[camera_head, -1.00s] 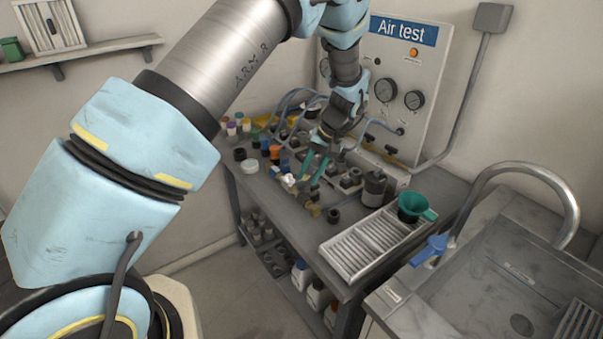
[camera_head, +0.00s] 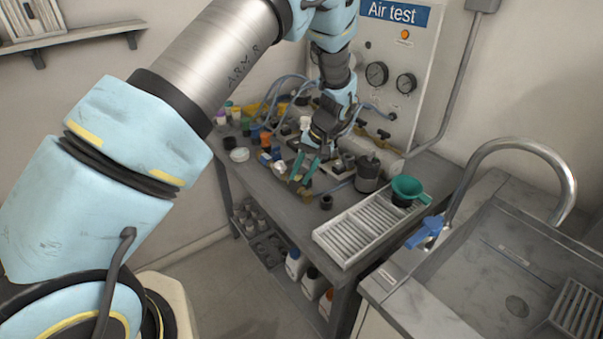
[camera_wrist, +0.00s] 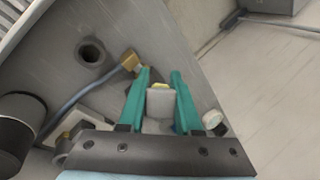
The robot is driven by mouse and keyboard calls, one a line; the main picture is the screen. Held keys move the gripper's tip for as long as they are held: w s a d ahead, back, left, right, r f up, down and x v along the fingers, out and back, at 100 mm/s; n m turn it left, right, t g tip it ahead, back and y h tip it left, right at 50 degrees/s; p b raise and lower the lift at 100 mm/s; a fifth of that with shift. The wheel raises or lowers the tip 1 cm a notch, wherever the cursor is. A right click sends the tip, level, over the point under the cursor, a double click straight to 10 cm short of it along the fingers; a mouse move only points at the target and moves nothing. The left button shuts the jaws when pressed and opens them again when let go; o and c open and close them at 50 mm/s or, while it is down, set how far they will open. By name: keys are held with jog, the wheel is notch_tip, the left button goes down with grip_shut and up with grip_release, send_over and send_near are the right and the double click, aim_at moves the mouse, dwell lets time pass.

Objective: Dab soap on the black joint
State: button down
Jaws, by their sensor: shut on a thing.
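My gripper (camera_head: 304,170) points down over the workbench, in front of the air test panel. In the wrist view its teal fingers (camera_wrist: 160,88) are shut on a small pale grey block (camera_wrist: 160,101) with a yellow edge; I cannot tell what it is. A brass fitting (camera_wrist: 130,62) on a blue-grey hose lies close beside the left finger. A short black ring-shaped piece (camera_wrist: 90,52) stands apart on the bench and also shows in the head view (camera_head: 326,202). I cannot tell which piece is the black joint, and no soap is clearly recognisable.
The panel (camera_head: 392,70) with gauges stands behind the bench. Several coloured bottles and caps crowd the bench's back left. A dark cylinder (camera_head: 368,174), a white slatted rack (camera_head: 350,238) and a green funnel (camera_head: 408,188) are to the right. A sink (camera_head: 500,285) lies beyond.

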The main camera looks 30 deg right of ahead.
jog(key=shift+f+b, duration=0.45)
jog(key=shift+f, duration=0.1)
dwell(1.8)
jog(key=shift+r+p, duration=1.95)
jog(key=shift+r, duration=1.65)
jog(key=shift+a+f, duration=0.1)
